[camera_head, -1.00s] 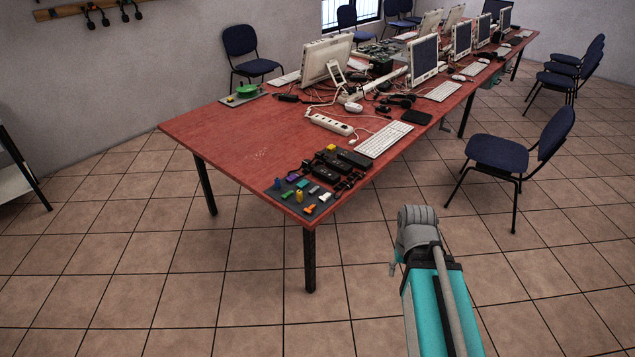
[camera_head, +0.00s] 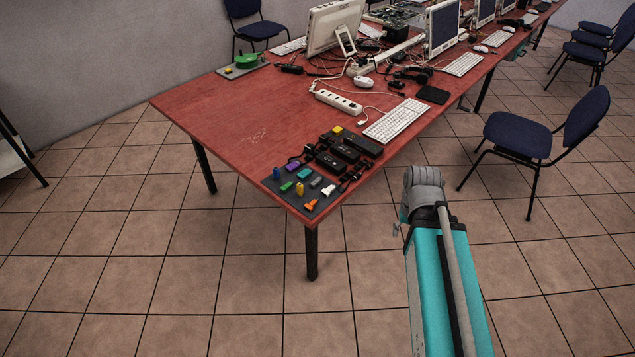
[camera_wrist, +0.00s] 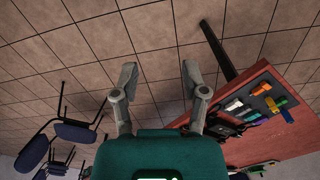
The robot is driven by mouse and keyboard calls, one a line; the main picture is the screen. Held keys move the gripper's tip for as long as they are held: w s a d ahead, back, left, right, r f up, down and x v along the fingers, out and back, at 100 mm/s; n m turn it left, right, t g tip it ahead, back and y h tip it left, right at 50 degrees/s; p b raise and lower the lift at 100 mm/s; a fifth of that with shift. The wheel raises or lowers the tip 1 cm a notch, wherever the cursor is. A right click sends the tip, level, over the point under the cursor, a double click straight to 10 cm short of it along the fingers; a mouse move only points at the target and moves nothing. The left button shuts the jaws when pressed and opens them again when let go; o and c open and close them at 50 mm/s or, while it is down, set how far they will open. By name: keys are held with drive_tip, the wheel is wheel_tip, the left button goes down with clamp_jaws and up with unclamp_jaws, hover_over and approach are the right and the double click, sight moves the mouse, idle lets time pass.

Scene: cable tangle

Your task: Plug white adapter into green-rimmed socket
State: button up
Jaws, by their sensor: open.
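A small white piece (camera_head: 328,190), likely the white adapter, lies on the dark mat (camera_head: 312,214) at the near corner of the red table. It sits among several small coloured pieces. A green round thing (camera_head: 246,61) stands on a grey mat at the table's far left edge. It may be the green-rimmed socket, but it is too small to tell. My gripper (camera_wrist: 158,72) is open and empty in the wrist view, with only floor tiles between its fingers. It is right of the table corner and apart from the table.
Black power bricks (camera_head: 345,149) lie behind the coloured pieces. A white power strip (camera_head: 338,102), keyboard (camera_head: 395,120), cables and monitors (camera_head: 331,27) crowd the table further back. The table's left part is bare. A blue chair (camera_head: 540,135) stands to the right.

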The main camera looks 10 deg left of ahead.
drive_tip(key=shift+a, duration=0.35)
drive_tip(key=shift+o, duration=1.4)
drive_tip(key=shift+w+a, duration=0.15)
drive_tip(key=w+a+f+n+t+h+b, duration=0.2)
drive_tip(key=w+a+f+n+b, duration=0.2)
drive_tip(key=w+a+n+b, duration=0.25)
drive_tip(key=w+a+f+n+t+h+b, duration=0.1)
drive_tip(key=w+a+f+n+h+b, duration=0.15)
drive_tip(key=w+a+n, duration=0.45)
drive_tip(key=w+a+f+n+t+b, duration=0.1)
drive_tip(key=w+a+n+b, duration=0.1)
drive_tip(key=a+n, duration=0.2)
drive_tip(key=w+a+f+n+t+h+b, duration=0.1)
drive_tip(key=w+a+n+b, duration=0.1)
drive_tip(key=w+a+n, duration=0.1)
drive_tip(key=w+a+n+t+b, duration=0.2)
drive_tip(key=a+n, duration=0.3)
drive_tip(key=n, duration=0.1)
drive_tip(key=shift+w+f+n+h, duration=0.25)
drive_tip(key=shift+w+f+n, duration=0.1)
drive_tip(key=shift+w+f, duration=0.05)
drive_tip(key=shift+w+a+r+n+t, duration=0.15)
drive_tip(key=shift+a+n+t, duration=0.15)
drive_tip(key=shift+a+n, duration=0.2)
